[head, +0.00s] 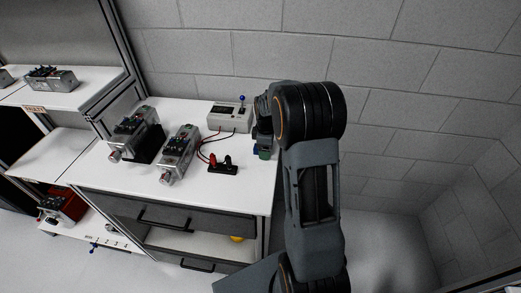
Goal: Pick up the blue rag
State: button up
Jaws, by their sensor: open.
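I cannot make out a blue rag in the head view; part of the table's right edge is hidden behind my arm. My gripper (264,151) is small and partly covered by my own arm. It is over the right edge of the white worktable (206,196), with its jaws open. A small blue-green patch shows at its end, but I cannot tell what it is.
Two grey servo units (178,152) (136,134) stand on the table. A white meter box (230,117) with a blue knob has leads to a black terminal block (223,167). A drawer (165,217) is below. A red unit (63,206) sits low at left. Floor at right is clear.

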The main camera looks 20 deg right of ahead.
jog(key=shift+c, duration=0.4)
jog(key=c, duration=1)
jog(key=shift+r, duration=0.1)
jog(key=shift+r, duration=0.65)
jog(key=s+a+r+b, duration=0.2)
jog(key=s+a+r, duration=0.1)
jog(key=s+r, duration=0.8)
jog(key=s, duration=0.2)
jog(key=shift+s+r, duration=0.25)
jog(key=shift+s, duration=0.1)
jog(key=shift+a, duration=0.1)
